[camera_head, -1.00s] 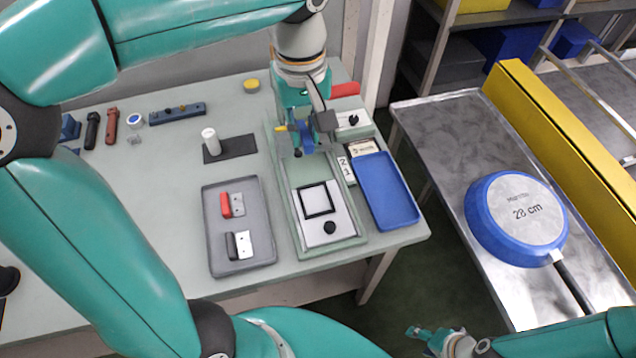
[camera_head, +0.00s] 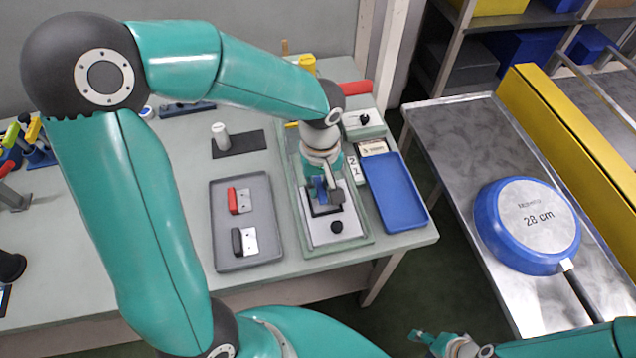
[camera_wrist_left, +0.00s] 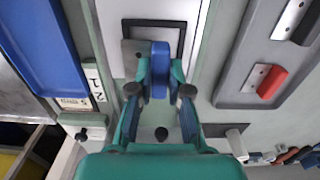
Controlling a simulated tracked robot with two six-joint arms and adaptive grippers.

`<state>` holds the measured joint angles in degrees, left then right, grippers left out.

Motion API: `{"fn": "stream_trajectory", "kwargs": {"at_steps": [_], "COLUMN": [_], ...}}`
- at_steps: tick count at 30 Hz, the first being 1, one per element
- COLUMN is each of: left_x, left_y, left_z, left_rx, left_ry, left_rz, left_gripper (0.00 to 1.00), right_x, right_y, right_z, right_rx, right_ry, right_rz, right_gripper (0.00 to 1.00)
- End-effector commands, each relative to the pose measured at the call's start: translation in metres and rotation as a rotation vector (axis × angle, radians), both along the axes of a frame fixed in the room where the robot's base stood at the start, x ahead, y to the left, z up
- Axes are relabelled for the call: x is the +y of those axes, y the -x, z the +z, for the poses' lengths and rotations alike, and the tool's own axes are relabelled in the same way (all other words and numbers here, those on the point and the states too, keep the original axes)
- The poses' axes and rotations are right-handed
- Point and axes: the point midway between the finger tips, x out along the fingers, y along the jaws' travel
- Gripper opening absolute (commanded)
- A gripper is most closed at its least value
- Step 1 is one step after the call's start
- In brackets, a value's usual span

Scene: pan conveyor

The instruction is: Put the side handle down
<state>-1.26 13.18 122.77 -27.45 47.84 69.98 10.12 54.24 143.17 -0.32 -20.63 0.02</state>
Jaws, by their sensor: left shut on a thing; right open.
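My left gripper (camera_head: 325,186) points down and is shut on a blue side handle (camera_head: 320,190) with a grey metal plate. In the left wrist view the handle (camera_wrist_left: 160,72) stands between both fingers (camera_wrist_left: 160,62). It is over the black square frame (camera_head: 318,211) on the white plate (camera_head: 320,232) of the pale green fixture. I cannot tell whether the handle touches it. The grey tray (camera_head: 226,204), left of the fixture, holds a red handle (camera_head: 234,202) and a black handle (camera_head: 237,242). My right gripper (camera_head: 422,338) is open at the bottom edge, away from the table.
An empty blue tray (camera_head: 405,208) lies right of the fixture. A small box with a black knob (camera_head: 364,121) and a red lever (camera_head: 357,88) stand behind. A white post on a dark base (camera_head: 240,145) is behind the grey tray. A blue-rimmed pan (camera_head: 500,235) lies on the metal conveyor table.

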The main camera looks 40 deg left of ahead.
Motion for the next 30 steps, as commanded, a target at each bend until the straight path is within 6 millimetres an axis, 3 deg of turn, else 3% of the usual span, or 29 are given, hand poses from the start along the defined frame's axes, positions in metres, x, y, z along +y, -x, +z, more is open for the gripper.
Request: {"fn": "stream_trajectory", "kwargs": {"at_steps": [25,26,30], "left_x": [0.000,0.000,0.000], "left_y": [0.000,0.000,0.000], "left_z": [-0.016,-0.015,-0.015], "left_rx": [-0.001,-0.001,-0.001], "left_ry": [0.000,0.000,0.000], "left_rz": [-0.001,-0.001,-0.001], "left_gripper": [0.00,0.22,0.42], "right_x": [0.000,0.000,0.000], "right_y": [0.000,0.000,0.000], "right_z": [-0.015,-0.014,-0.014], "right_rx": [0.000,0.000,0.000], "right_ry": [0.000,0.000,0.000], "right_rz": [0.000,0.000,0.000], "right_gripper": [0.53,0.53,0.53]}}
